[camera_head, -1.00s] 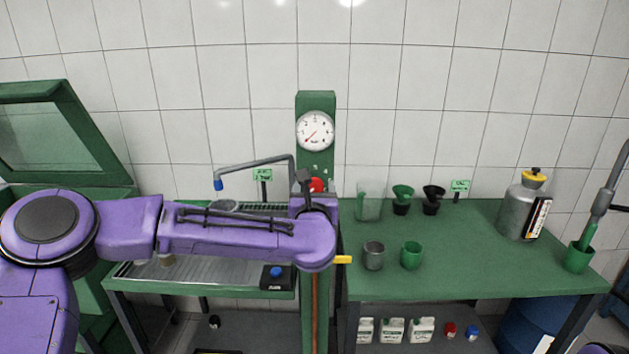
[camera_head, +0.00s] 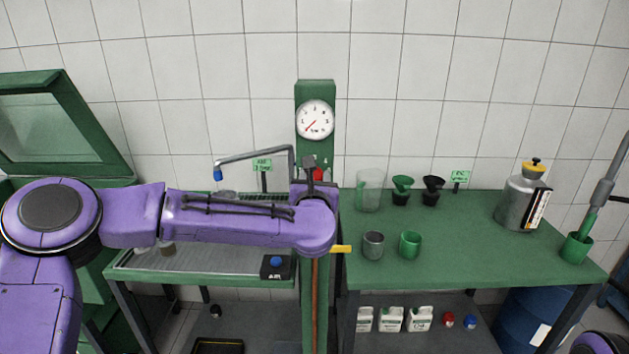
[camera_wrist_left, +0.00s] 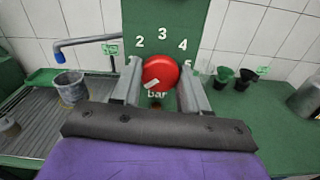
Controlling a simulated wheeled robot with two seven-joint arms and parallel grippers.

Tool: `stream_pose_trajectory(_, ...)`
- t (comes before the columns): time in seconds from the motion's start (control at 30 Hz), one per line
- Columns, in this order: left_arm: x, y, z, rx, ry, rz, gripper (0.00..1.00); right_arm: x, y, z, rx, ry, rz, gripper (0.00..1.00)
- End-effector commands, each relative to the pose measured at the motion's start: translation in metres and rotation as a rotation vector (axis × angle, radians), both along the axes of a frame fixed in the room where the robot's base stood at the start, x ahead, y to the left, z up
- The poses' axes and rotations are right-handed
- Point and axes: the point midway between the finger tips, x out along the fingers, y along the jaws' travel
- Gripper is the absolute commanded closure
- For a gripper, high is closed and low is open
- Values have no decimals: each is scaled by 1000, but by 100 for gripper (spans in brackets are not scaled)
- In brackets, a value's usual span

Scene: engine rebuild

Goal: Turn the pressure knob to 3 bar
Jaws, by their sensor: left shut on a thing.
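The red pressure knob (camera_wrist_left: 161,70) sits on the green post below the printed numbers 2, 3, 4 and 5, with "bar" under it. Its white mark is on the lower left of its face, away from the 3 at the top. My left gripper (camera_wrist_left: 160,78) has one finger on each side of the knob and is shut on it. In the head view my left gripper (camera_head: 312,172) mostly hides the knob (camera_head: 319,174). The round white gauge (camera_head: 315,120) above has its red needle pointing to the lower left. My right gripper is out of view.
A spout (camera_head: 250,157) reaches left from the post over a drain tray. On the green bench (camera_head: 465,260) to the right stand a clear jug (camera_head: 369,190), funnels, cups and a metal canister (camera_head: 522,200). A green lid (camera_head: 60,125) stands open at left.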

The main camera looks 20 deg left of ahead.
Motion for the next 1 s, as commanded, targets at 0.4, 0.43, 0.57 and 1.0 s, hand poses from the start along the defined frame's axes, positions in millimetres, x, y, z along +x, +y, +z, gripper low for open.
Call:
stream_pose_trajectory(0.4, 0, -1, -1, 347, 98, -1, 86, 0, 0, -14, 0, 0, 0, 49)
stream_pose_trajectory(0.43, 0, -1, -1, 374, 106, -1, 86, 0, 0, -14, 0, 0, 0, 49)
stream_pose_trajectory(0.57, 0, 0, 0, 493, 141, 0, 86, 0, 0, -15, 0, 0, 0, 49)
stream_pose_trajectory(1.0, 0, -1, 0, 897, 258, -1, 86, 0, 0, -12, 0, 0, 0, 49)
